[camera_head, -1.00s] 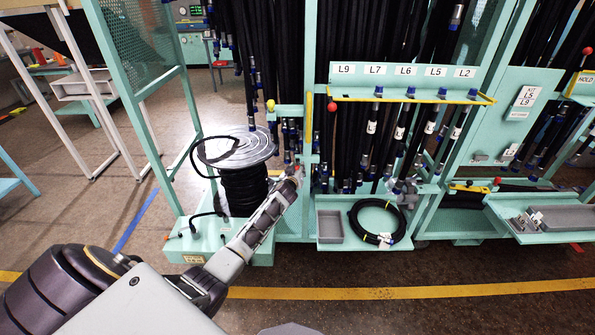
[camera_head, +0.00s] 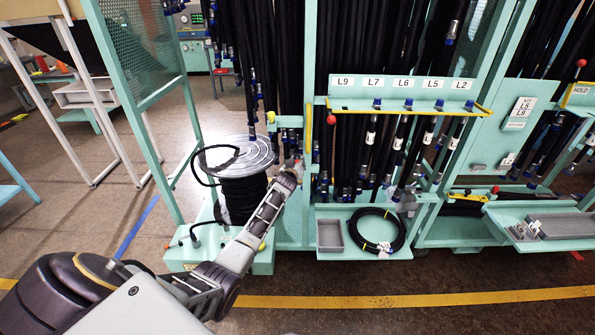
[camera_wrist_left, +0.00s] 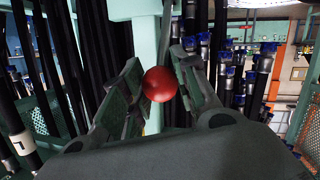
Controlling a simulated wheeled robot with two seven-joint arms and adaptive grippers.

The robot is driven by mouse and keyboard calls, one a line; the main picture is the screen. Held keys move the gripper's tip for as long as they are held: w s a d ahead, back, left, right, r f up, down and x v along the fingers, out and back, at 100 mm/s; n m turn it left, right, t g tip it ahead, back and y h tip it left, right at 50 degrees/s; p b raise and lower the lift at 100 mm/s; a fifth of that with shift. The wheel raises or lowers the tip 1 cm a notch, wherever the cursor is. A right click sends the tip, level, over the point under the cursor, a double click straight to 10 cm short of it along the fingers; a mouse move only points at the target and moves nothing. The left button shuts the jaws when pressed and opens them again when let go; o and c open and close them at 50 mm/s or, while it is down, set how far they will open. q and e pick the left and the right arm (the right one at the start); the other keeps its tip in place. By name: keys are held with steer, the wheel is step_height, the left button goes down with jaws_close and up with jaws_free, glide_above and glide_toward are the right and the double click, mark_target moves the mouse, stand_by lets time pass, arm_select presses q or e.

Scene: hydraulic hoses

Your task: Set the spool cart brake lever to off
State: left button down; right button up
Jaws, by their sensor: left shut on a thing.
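The spool cart (camera_head: 207,257) is a green base at left centre in the head view. It bears a hose spool (camera_head: 243,153) with a pale round top and black hose. My left gripper (camera_head: 289,173) is at the right side of the spool, in front of the rack. In the left wrist view, a red ball knob (camera_wrist_left: 160,84) sits between the fingers of my left gripper (camera_wrist_left: 160,92), which is shut on it. A pale green post shows behind the knob. The gripper hides the knob in the head view, so its lever position cannot be told. My right gripper is out of view.
Another red knob (camera_head: 331,119) and a yellow knob (camera_head: 270,117) are on the rack near the gripper. Hanging black hoses (camera_head: 345,60) fill the rack behind. A tray (camera_head: 330,235) with a coiled hose (camera_head: 375,232) is to the right. Open floor lies in front.

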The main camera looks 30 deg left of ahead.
arm_select(q)
steer(key=shift+w+a+r, duration=0.25)
steer(key=shift+w+r, duration=0.15)
steer(key=shift+r, duration=0.1)
steer(key=shift+w+a+r, duration=0.25)
steer(key=shift+w+r, duration=0.15)
steer(key=shift+r, duration=0.05)
steer(key=c, duration=1.5)
jaws_free()
steer(key=o, duration=0.4)
steer(key=shift+f, duration=0.1)
steer(key=shift+s+f, duration=0.1)
steer(key=shift+d+f, duration=0.1)
steer(key=shift+s+d, duration=0.1)
steer(key=shift+s, duration=0.15)
